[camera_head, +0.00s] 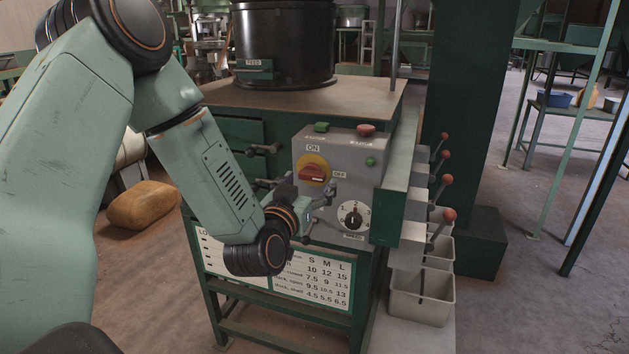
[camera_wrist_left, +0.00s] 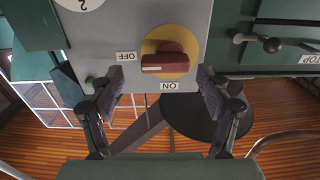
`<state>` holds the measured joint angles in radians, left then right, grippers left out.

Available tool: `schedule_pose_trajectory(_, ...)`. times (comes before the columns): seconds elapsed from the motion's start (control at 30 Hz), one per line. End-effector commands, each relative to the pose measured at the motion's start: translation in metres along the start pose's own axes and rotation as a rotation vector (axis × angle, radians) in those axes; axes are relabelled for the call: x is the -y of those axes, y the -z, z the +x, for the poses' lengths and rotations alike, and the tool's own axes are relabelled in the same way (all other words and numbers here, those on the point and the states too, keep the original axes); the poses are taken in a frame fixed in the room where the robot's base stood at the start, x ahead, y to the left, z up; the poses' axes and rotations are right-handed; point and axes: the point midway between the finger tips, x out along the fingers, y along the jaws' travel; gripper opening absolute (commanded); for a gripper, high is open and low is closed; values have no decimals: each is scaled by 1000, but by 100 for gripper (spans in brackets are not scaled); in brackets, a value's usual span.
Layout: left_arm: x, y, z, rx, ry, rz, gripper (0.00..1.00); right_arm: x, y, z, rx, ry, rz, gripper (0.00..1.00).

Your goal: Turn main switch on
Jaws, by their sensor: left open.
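The main switch is a red handle (camera_head: 313,174) on a yellow disc on the grey control box (camera_head: 345,150). ON is printed above it and OFF to its right. The handle lies level, in line with the OFF label. In the left wrist view, which is upside down, the red handle (camera_wrist_left: 165,63) lies between and just beyond the fingertips. My left gripper (camera_head: 309,188) is open in front of the switch, its fingers (camera_wrist_left: 160,80) spread to either side with nothing between them. I cannot tell whether they touch the box. My right gripper is out of view.
Below the switch is a numbered dial (camera_head: 354,215). A green button (camera_head: 321,127) and a red button (camera_head: 366,130) sit on top. Red-knobbed levers (camera_head: 448,214) and bins (camera_head: 421,296) stand to the right. A dark hopper (camera_head: 285,45) is behind.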

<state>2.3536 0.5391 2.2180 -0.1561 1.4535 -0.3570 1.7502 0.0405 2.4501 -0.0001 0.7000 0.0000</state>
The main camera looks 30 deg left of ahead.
Motion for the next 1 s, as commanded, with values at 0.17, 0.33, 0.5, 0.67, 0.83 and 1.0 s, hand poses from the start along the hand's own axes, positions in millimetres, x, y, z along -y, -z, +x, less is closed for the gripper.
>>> schedule_pose_trajectory(0.17, 0, -1, 18, 1, 1, 1, 77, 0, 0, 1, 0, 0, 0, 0)
schedule_pose_trajectory(0.33, -2, 0, 23, 1, 0, 0, 77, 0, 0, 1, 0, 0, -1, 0)
schedule_pose_trajectory(0.5, -4, 0, 22, 1, 0, -1, 77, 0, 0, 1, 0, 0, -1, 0)
schedule_pose_trajectory(0.67, -4, 0, 22, 1, 0, -1, 66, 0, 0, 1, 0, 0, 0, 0)
schedule_pose_trajectory(0.83, -4, -1, 22, 2, 1, -1, 51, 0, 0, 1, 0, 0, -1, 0)
schedule_pose_trajectory(1.0, -3, -1, 22, 2, 4, -2, 37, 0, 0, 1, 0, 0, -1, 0)
